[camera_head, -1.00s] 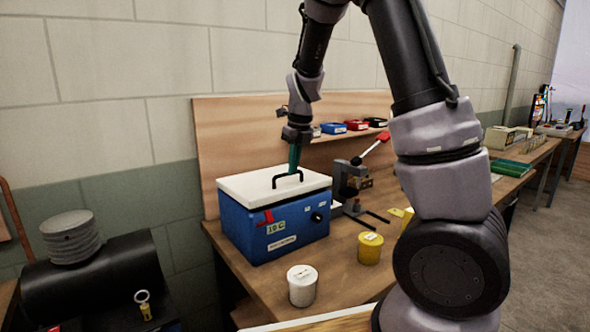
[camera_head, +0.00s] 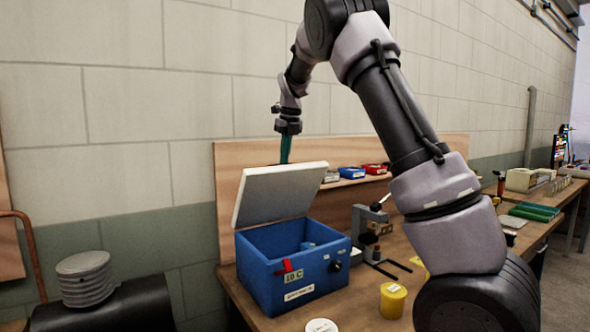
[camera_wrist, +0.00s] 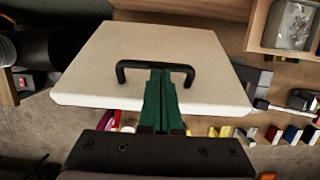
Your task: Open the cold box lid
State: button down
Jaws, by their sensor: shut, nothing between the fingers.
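The blue cold box (camera_head: 290,285) stands on the wooden bench with its white lid (camera_head: 275,192) raised, tilted up and back at the rear edge. The box's inside shows, with a small bluish thing (camera_head: 307,246) in it. My gripper (camera_head: 285,150) is behind the raised lid's top edge, its tips partly hidden by the lid. In the wrist view the green fingers (camera_wrist: 160,75) are together, at the black handle (camera_wrist: 155,68) on the lid (camera_wrist: 150,45). I cannot tell whether they touch the handle.
A microscope-like device (camera_head: 370,235) stands right of the box. A yellow pot (camera_head: 393,300) and a white pot (camera_head: 321,325) are in front. Small coloured bins (camera_head: 374,169) sit on a shelf behind. A dark cylinder (camera_head: 105,300) is at lower left.

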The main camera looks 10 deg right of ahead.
jog(key=w+a+f, duration=0.1)
jog(key=w+a, duration=0.3)
jog(key=w, duration=0.5)
jog(key=shift+a, duration=0.1)
jog(key=shift+r, duration=0.1)
jog(key=w+v, duration=0.1)
jog(key=v, duration=1.1)
jog(key=s+d+r+n+t+y, duration=0.1)
jog(key=s+d+r+n, duration=0.2)
jog(key=s+d+n, duration=0.5)
jog(key=s+d+r+n+y, duration=0.1)
jog(key=s+d+r+n, duration=0.2)
jog(key=s+d, duration=0.45)
jog(key=s+f+n+t, duration=0.1)
jog(key=s+f+n, duration=0.3)
jog(key=s, duration=0.5)
jog(key=s+a+f+n+t, duration=0.1)
jog(key=s+f+n, duration=0.4)
jog(key=s, duration=0.5)
jog(key=s+f+n+t+h, duration=0.1)
jog(key=s+f+n, duration=0.4)
jog(key=s, duration=0.5)
jog(key=n, duration=0.2)
jog(key=shift+a+n+t, duration=0.2)
jog(key=shift+n+t, duration=0.1)
